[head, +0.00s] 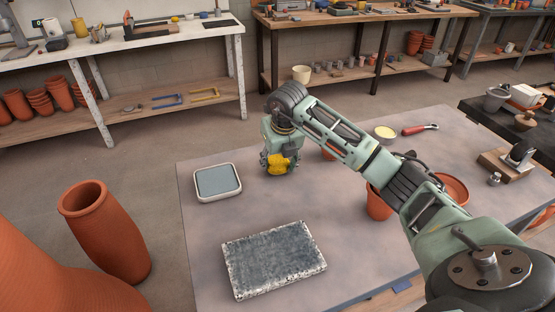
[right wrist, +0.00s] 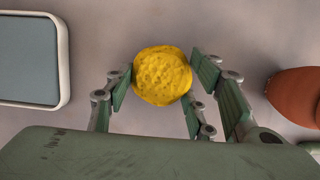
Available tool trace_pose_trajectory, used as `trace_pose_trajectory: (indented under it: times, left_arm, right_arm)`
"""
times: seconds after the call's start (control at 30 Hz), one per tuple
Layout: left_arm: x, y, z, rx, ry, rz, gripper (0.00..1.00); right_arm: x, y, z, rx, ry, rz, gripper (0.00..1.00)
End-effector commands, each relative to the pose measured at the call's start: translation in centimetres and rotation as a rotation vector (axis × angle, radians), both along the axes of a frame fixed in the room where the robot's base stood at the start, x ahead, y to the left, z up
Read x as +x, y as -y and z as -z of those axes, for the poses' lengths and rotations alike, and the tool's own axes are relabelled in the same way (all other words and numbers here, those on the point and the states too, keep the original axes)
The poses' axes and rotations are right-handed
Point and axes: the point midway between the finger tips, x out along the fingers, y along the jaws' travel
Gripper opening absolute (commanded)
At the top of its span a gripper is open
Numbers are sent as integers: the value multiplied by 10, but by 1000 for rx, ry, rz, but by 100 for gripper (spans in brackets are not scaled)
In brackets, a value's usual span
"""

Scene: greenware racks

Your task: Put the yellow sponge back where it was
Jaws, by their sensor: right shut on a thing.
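The yellow sponge (head: 279,164) is round and rough, and it is between the fingers of my right gripper (head: 277,165) over the grey tabletop. In the right wrist view the sponge (right wrist: 162,75) fills the gap between the green finger pads of my right gripper (right wrist: 162,82). The gripper is shut on it and points down. I cannot tell whether the sponge touches the table. My left gripper is not in view.
A white-rimmed tray (head: 197,186) lies left of the gripper. A speckled slab (head: 275,262) lies nearer. Terracotta pots (head: 378,204), a yellow-filled bowl (head: 385,133) and a red-handled tool (head: 420,129) stand or lie to the right. Bare tabletop (head: 215,225) lies between tray and slab.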

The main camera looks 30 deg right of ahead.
Motion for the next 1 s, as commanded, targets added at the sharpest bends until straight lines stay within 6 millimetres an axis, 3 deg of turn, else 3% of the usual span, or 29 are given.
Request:
trace_pose_trajectory:
  times: [0.1, 0.13, 0.33, 0.73, 1.0]
  left_arm:
    - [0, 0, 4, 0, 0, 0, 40]
    - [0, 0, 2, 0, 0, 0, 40]
    - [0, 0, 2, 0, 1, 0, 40]
    - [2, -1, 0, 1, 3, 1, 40]
    - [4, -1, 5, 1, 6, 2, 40]
  right_arm:
    - [0, 0, 4, 0, 0, 0, 29]
    - [0, 0, 3, 0, 0, 0, 53]
    - [0, 0, 3, 0, 0, 0, 69]
    - [0, 0, -4, 0, 2, 0, 69]
    - [-14, -3, -53, -2, 7, -1, 69]
